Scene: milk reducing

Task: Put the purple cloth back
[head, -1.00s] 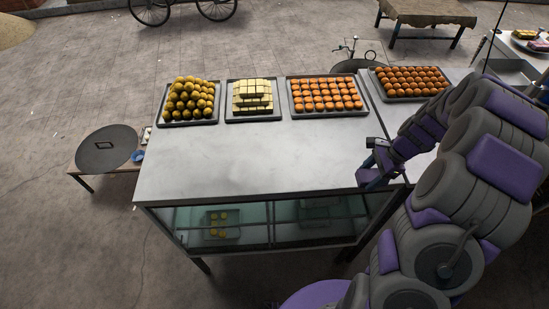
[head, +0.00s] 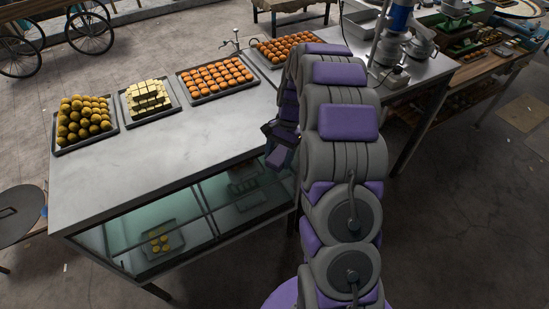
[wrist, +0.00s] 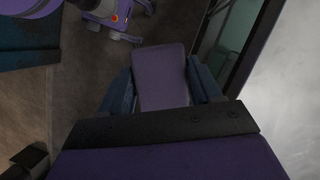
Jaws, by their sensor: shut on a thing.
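A purple cloth (wrist: 160,76), which looks like a flat folded rectangle, shows in the wrist view between the two blue fingers of my gripper (wrist: 163,88). My gripper is shut on it. In the head view my gripper (head: 281,140) is beside the right end of the white-topped counter (head: 190,145), and the purple cloth (head: 278,158) shows as a small patch at its tip. My arm hides part of the counter's right end.
Trays of yellow balls (head: 85,122), pale blocks (head: 148,97) and orange sweets (head: 217,78) line the counter's back edge. Another orange tray (head: 290,47) stands farther right. A second counter (head: 420,68) holds metal equipment. The counter's middle top is bare.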

